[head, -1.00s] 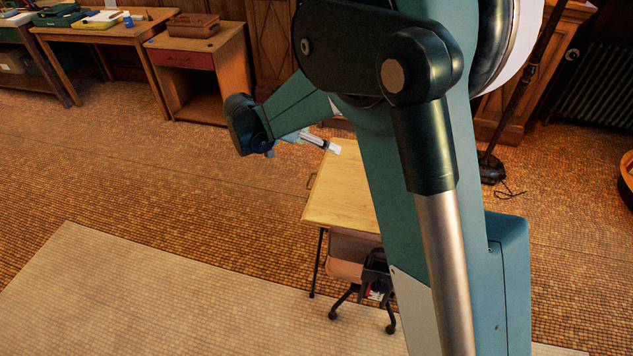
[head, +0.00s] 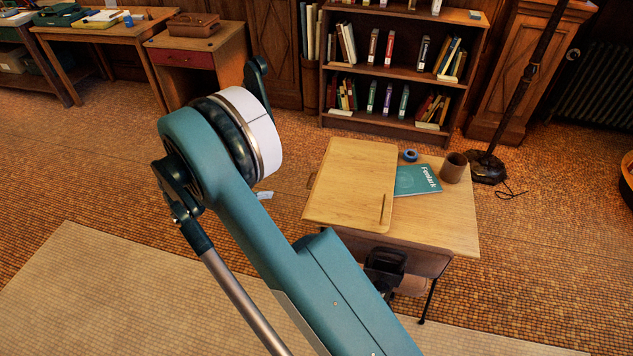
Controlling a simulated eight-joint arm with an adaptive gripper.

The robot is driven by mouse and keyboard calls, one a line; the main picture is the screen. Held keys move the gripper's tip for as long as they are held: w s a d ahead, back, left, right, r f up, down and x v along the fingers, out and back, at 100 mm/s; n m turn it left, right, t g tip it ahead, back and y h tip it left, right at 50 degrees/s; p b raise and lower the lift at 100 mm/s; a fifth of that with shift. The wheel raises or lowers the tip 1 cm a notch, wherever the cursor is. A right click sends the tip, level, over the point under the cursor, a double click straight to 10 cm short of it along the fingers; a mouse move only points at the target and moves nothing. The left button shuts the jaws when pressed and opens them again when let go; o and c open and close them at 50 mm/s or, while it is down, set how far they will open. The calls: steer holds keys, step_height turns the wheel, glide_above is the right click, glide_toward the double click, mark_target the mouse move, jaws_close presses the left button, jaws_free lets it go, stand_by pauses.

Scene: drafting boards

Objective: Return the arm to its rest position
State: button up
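My arm (head: 265,240) rises from the bottom of the head view and leans up and to the left. Its large teal joint with a white cap (head: 258,130) stands left of the desk, over the tiled floor. Most of my gripper is hidden behind this joint. Only a small pale tip (head: 264,195) shows beside the arm, apart from the desk, and whether the fingers are open or shut cannot be seen. Nothing held is visible.
A wooden desk (head: 455,232) bears a drafting board (head: 345,180) with a pencil (head: 382,208), a teal book (head: 418,180), a blue tape roll (head: 410,155) and a brown cup (head: 454,167). A bookcase (head: 400,125) stands behind. A drawer cabinet (head: 195,60) is at upper left.

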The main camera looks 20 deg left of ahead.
steer(key=shift+s+a+f, duration=0.8)
steer(key=shift+a+f, duration=0.1)
steer(key=shift+f, duration=0.15)
steer(key=x, duration=1)
steer(key=shift+r, duration=0.2)
stand_by(0.7)
steer(key=v, duration=0.9)
steer(key=shift+s+a, duration=0.25)
steer(key=shift+a, duration=0.1)
stand_by(0.3)
